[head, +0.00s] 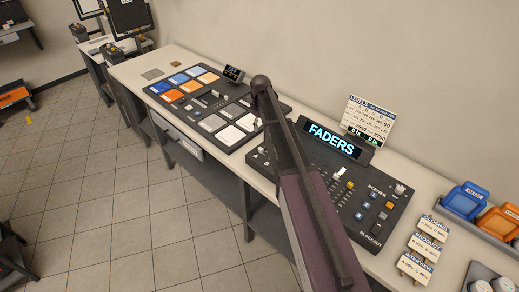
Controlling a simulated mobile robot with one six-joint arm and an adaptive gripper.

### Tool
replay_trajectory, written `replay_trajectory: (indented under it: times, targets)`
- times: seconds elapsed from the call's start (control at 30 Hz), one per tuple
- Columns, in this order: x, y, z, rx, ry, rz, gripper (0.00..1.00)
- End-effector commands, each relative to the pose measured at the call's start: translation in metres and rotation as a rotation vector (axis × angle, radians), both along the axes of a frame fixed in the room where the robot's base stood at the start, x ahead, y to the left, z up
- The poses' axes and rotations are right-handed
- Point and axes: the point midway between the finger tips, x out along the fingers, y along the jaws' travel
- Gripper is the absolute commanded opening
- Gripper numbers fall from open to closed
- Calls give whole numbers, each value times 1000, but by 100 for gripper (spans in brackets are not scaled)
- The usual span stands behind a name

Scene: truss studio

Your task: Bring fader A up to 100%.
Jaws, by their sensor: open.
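The fader console (395,205) is a dark panel on the long bench, with a lit display reading FADERS (331,139) at its back. Small knobs show on it, among them a white fader knob (339,172).
A LEVELS card (370,119) stands behind the console. A button panel (205,105) with blue, orange and white pads lies left of it. Small labelled signs (426,245), a blue bin (467,199) and an orange bin (500,221) are at right. The tiled floor (120,190) left is mostly clear.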

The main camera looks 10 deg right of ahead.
Motion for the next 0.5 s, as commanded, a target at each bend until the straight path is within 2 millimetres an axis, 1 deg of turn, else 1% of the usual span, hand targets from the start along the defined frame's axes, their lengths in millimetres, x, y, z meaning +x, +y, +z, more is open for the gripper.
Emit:
replay_trajectory:
  times: [0.27,0.5]
  targets:
    - [0,0,-15,0,0,0,57]
    - [0,1,-33,0,0,0,57]
